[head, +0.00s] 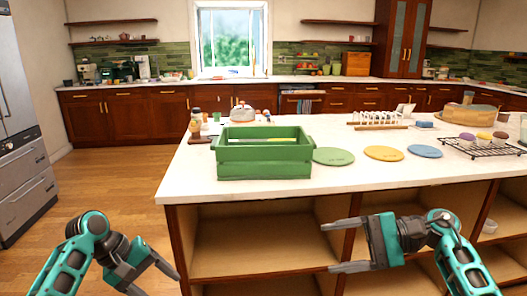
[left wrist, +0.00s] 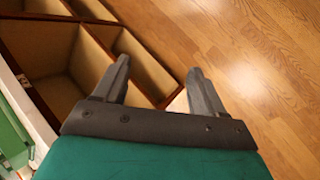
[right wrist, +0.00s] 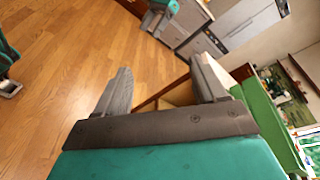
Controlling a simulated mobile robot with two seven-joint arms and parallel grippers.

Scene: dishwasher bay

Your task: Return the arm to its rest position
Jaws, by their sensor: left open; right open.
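My right gripper (head: 340,246) is open and empty in front of the island's open shelves, below the countertop, its fingers pointing left in the head view. Its spread fingers also show in the right wrist view (right wrist: 158,85), with nothing between them. My left gripper (head: 160,280) is open and empty at the lower left of the head view, just left of the island's front corner. Its spread fingers show in the left wrist view (left wrist: 160,82), with wood floor and shelf edge beyond. Neither gripper touches anything that I can see.
The white island countertop (head: 240,190) holds a green crate (head: 264,165), a green disc (head: 333,156), a yellow disc (head: 384,153), a blue disc (head: 425,151) and a black rack (head: 480,148). Open cubbies (head: 250,240) lie below. Wood floor (head: 110,190) is clear at left.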

